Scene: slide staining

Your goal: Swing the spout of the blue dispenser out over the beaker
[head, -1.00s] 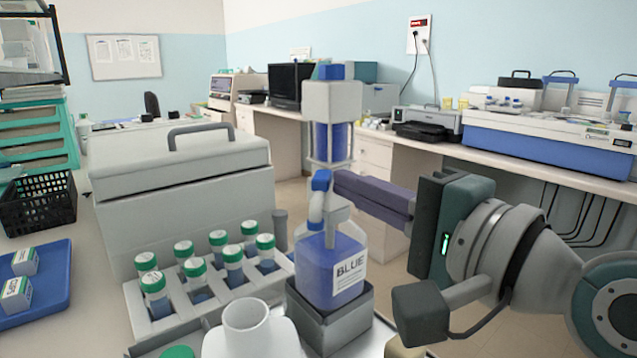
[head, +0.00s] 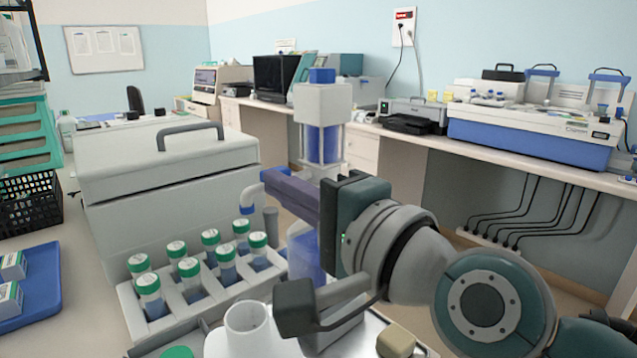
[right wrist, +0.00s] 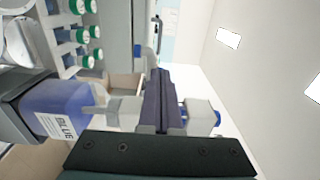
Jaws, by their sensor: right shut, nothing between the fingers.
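The blue dispenser is a bottle of blue liquid (head: 304,252) with a tall white pump head (head: 322,104) and blue cap. Its label reads BLUE in the right wrist view (right wrist: 55,125). The white beaker (head: 246,325) stands at the front, lower in the picture than the spout end. My right gripper (head: 272,183) is shut and empty, its fingertips at the spout's elbow; contact is unclear. My left gripper is not in view.
A rack (head: 135,308) of several green-capped tubes stands left of the dispenser. A grey lidded box (head: 165,175) is behind it. A blue tray (head: 38,290) and a black basket (head: 30,205) are at the far left.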

